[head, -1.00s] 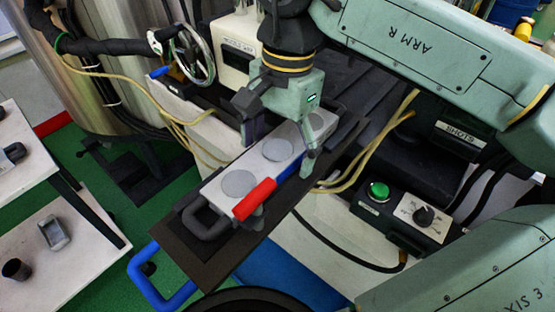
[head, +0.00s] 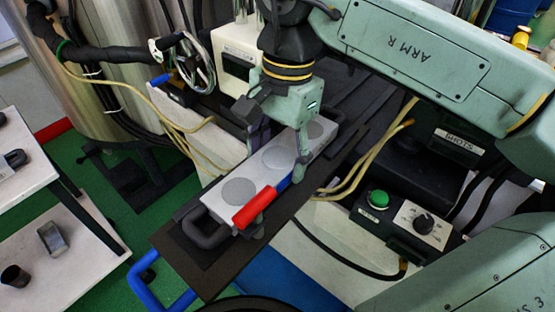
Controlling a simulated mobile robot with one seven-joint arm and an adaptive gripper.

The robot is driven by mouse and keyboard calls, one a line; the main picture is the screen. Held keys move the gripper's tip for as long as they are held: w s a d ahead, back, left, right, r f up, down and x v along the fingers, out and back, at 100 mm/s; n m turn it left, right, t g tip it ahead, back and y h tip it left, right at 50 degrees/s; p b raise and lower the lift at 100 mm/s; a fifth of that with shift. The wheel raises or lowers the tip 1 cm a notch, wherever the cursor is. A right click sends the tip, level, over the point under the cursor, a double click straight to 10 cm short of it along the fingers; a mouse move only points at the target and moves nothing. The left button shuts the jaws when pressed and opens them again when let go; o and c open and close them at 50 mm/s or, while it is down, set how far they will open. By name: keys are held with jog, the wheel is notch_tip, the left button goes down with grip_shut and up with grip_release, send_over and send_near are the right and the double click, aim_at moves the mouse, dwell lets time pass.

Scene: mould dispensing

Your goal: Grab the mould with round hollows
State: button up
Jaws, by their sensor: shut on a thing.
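The mould (head: 238,191) is a long, pale grey block with a row of round hollows in its top. It lies flat on a dark tray or plate. A black loop handle (head: 207,232) is at its near end, and a red and blue bar (head: 255,207) runs along its right side. My gripper (head: 279,156) points down over the mould's farther half. One finger is on each long side, and the jaws are shut across its width. The left finger's tip is partly hidden behind the block.
The dark tray (head: 190,262) has a blue handle (head: 163,287) at its near end. A control box with a green button (head: 376,198) is to the right. Yellow hoses (head: 372,158) run close by on both sides. A white shelf cart (head: 60,235) stands at the left.

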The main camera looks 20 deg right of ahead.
grip_shut()
jog(key=shift+r, duration=0.15)
